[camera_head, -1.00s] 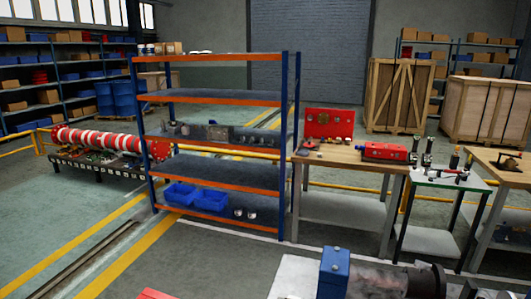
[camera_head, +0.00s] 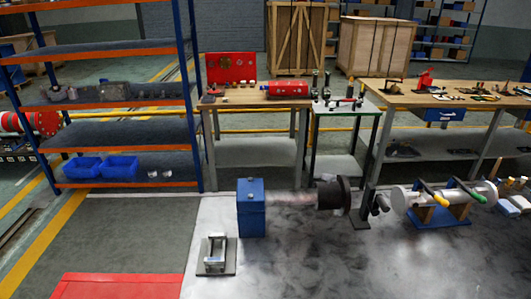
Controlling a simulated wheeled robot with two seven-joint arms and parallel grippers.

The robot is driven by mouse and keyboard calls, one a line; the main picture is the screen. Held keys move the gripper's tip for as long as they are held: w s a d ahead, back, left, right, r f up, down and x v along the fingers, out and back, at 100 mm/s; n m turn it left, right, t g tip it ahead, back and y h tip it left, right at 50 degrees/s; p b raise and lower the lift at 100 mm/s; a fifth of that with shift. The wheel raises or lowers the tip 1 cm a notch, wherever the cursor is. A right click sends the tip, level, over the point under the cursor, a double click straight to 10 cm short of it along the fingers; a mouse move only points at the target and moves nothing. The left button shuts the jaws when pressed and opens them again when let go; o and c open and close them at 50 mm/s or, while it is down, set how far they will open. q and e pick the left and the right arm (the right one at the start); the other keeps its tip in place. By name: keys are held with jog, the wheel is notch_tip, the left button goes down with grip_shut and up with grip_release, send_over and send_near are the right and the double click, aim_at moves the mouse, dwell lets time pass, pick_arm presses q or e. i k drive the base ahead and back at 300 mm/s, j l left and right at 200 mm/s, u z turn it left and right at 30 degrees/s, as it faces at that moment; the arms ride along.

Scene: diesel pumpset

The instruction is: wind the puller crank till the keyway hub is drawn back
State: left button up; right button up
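Neither of my grippers is in view. A grey shaft (camera_head: 290,199) runs from a blue block (camera_head: 251,208) to a dark round hub-like part (camera_head: 329,194) on the pale floor area. I cannot tell if this part is the keyway hub, and no keyway can be made out. To its right, a pale cylinder (camera_head: 408,197) lies on a blue and wooden stand (camera_head: 440,215), with yellow and green handles (camera_head: 450,191) by it. I cannot tell which part is the puller crank.
A small metal fixture on a plate (camera_head: 216,254) stands in front of the blue block. A red surface (camera_head: 118,286) is at lower left. Shelving (camera_head: 120,137), a wooden bench (camera_head: 250,99), a green-edged table (camera_head: 345,107) and a long bench (camera_head: 450,98) stand behind.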

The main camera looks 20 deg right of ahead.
aim_at(379, 200)
jog(key=z, duration=1.5)
